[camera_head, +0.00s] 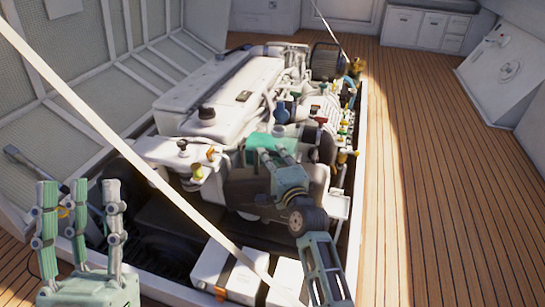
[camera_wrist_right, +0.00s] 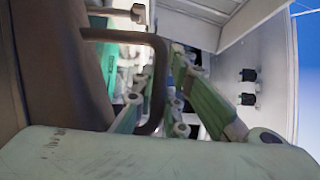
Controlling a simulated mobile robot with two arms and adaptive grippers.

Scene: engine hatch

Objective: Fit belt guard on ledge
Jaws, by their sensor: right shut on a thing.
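A teal-green piece (camera_head: 270,142), which looks like the belt guard, sits at the front end of the white engine (camera_head: 225,88). My right gripper (camera_head: 276,153) reaches over the front of the engine with its fingertips at this piece and is shut on it. In the right wrist view a teal surface (camera_wrist_right: 110,65) shows past the fingers, partly hidden by a dark bent bar. I cannot make out the ledge or whether the piece touches it. My left gripper (camera_head: 80,205) is open and empty, fingers up, at the lower left, well away from the engine.
The engine sits in a hatch with a white rim (camera_head: 358,135). White boxes (camera_head: 225,275) stand at the hatch's near end. A thin pale strut (camera_head: 130,155) crosses the view diagonally. The open hatch lid (camera_head: 60,110) leans at left. Wooden deck (camera_head: 430,180) at right is clear.

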